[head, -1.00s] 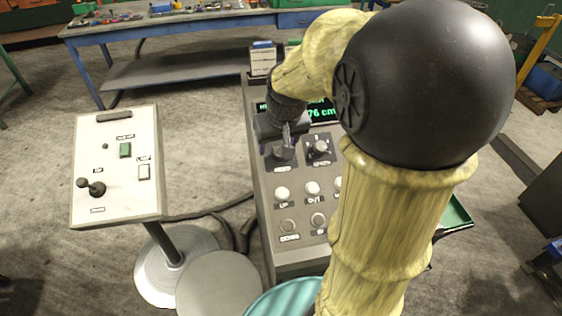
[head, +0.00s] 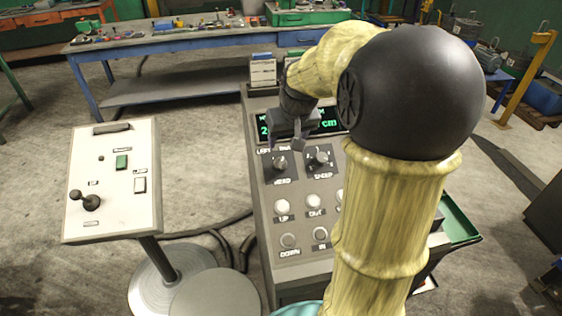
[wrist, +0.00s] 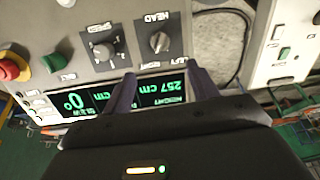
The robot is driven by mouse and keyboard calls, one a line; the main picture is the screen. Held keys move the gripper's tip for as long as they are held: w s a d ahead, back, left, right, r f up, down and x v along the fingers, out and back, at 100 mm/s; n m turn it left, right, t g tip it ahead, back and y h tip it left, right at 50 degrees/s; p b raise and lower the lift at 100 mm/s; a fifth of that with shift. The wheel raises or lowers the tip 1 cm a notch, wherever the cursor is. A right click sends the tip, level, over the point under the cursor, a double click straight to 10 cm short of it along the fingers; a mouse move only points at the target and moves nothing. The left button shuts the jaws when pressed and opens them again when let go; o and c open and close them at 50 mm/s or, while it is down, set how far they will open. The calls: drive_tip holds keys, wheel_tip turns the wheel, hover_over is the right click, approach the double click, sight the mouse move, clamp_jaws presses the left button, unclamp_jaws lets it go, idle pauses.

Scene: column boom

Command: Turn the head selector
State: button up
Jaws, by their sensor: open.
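The head selector (head: 280,164) is a grey rotary knob on a dark square plate, labelled HEAD, at the upper left of the console's sloping panel. In the wrist view the head selector (wrist: 159,42) appears upside down, with LEFT and RIGHT marks by it. I cannot surely tell which mark it points at. My gripper (head: 289,142) is open and empty, just beyond and above the knob, apart from it. In the wrist view my gripper (wrist: 160,74) has its two fingers spread over the display edge, with the knob beyond the tips.
A similar speed selector (head: 318,158) sits right beside the head selector. White and grey push buttons (head: 283,207) lie below. The green-lit display (wrist: 105,96) is behind the knobs. A joystick pedestal (head: 112,185) stands left. A red button (wrist: 14,68) is at the panel's other end.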

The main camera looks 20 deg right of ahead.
sight(280, 161)
drive_tip(key=x, duration=1.3)
drive_tip(key=shift+f+p, duration=0.3)
drive_tip(key=shift+c, duration=0.5)
drive_tip(key=c, duration=0.9)
drive_tip(key=shift+n, duration=0.4)
drive_tip(key=n+h, duration=0.1)
drive_tip(key=n, duration=0.3)
drive_tip(key=shift+a+n, duration=0.1)
drive_tip(key=shift+n, duration=0.3)
drive_tip(key=n+h+b, duration=0.1)
drive_tip(key=n, duration=0.4)
drive_tip(key=shift+n, duration=0.4)
